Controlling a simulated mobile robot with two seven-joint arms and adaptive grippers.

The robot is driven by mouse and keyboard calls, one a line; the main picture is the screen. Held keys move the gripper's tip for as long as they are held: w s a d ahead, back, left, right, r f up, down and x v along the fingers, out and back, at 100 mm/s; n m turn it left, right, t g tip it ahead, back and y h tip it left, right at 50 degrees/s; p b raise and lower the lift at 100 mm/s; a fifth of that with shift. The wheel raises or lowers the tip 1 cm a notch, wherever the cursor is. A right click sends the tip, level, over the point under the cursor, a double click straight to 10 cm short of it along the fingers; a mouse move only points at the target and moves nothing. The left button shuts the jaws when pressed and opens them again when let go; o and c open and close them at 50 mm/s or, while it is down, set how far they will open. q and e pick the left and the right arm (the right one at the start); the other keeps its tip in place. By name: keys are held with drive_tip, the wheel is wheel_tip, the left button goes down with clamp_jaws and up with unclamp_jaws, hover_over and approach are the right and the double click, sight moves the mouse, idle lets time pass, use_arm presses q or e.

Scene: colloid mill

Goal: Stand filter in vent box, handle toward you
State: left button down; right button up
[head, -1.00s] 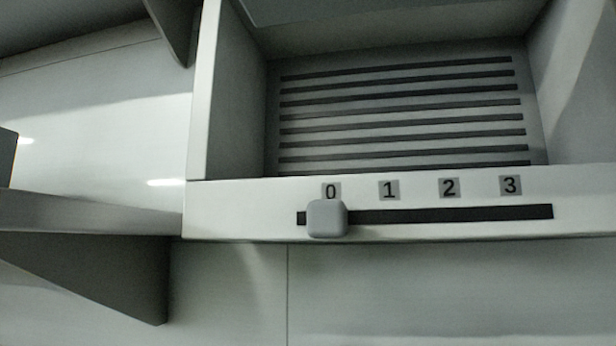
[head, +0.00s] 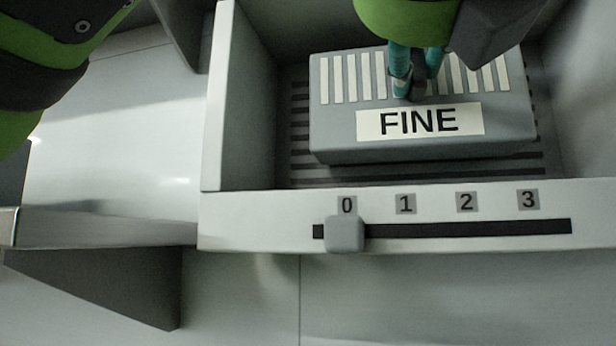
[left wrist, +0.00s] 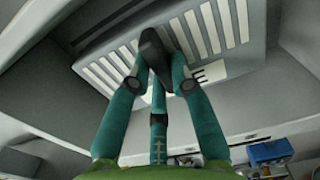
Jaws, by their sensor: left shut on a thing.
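The filter (head: 340,132) is a grey block with white slots and a white "FINE" label (head: 420,122). It is inside the vent box (head: 222,110), over the dark slats of the box's floor. I cannot tell whether it touches the slats. My left gripper (head: 415,88) reaches in from above, its teal fingers shut on the filter's dark handle, which is mostly hidden in the head view. In the left wrist view the fingers (left wrist: 155,75) close around the dark handle (left wrist: 153,48), with the slotted face (left wrist: 112,75) behind. My right gripper is not in view.
The box's front rim carries a grey slider knob (head: 345,234) in a dark slot, at 0 on a scale of 0 to 3. A pale surface (head: 120,180) lies left of the box. In the left wrist view a blue bin (left wrist: 270,152) stands at lower right.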

sight(413, 117)
use_arm(q)
drive_tip(key=shift+f, duration=1.6)
drive_tip(key=shift+w+f+p, duration=0.1)
drive_tip(key=shift+p, duration=0.25)
drive_tip(key=shift+w+f, duration=0.1)
drive_tip(key=shift+f, duration=0.1)
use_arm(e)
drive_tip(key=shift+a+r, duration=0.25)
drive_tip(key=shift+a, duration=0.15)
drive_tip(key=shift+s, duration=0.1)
use_arm(q)
drive_tip(key=shift+f+b, duration=0.3)
drive_tip(key=shift+b, duration=0.05)
drive_tip(key=c, duration=1.1)
unclamp_jaws()
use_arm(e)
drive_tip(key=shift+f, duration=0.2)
use_arm(q)
drive_tip(key=shift+r, duration=0.15)
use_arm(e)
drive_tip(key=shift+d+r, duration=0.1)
